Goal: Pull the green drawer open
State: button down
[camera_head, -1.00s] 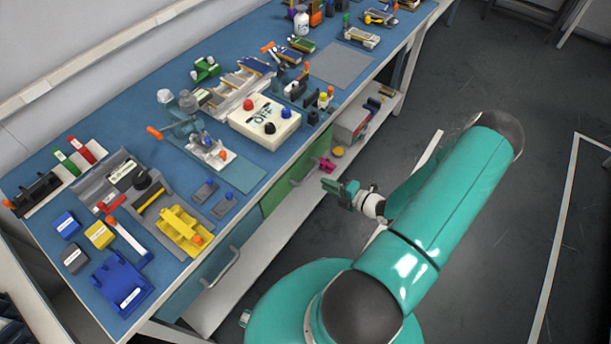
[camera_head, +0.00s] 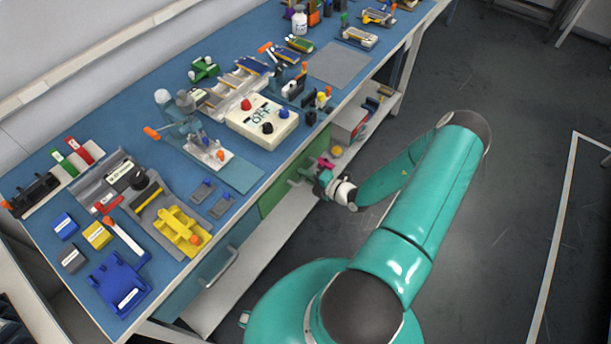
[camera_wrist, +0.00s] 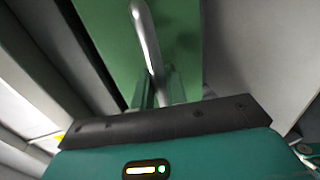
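The green drawer (camera_head: 273,196) is under the front edge of the blue-topped bench in the head view, and its front looks flush with the bench. In the wrist view, its green face (camera_wrist: 190,35) fills the top middle. Its pale metal bar handle (camera_wrist: 146,35) runs down that face towards my fingers. My gripper (camera_wrist: 160,88) has its two fingers apart, one on each side of the handle's near part; I see no clear contact. In the head view, my gripper (camera_head: 312,176) is at the drawer front and covers part of the handle.
A teal drawer with a metal handle (camera_head: 220,268) is nearer along the bench front. A white lower shelf (camera_head: 268,243) runs beneath, with a red-and-grey box (camera_head: 349,124) farther along. The bench top (camera_head: 115,120) carries many fixtures. The floor to the right is open.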

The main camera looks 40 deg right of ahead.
jog(key=shift+s, duration=0.1)
jog(key=f+v, duration=0.2)
jog(key=v, duration=1)
jog(key=s+f+v, duration=0.1)
jog(key=f+v, duration=0.2)
jog(key=v, duration=0.9)
jog(key=shift+s+d, duration=0.25)
jog(key=c, duration=1.8)
grip_release()
jog(key=v, duration=1.3)
jog(key=shift+s+d+r, duration=0.15)
jog(key=shift+s+d, duration=0.1)
jog(key=shift+s, duration=0.05)
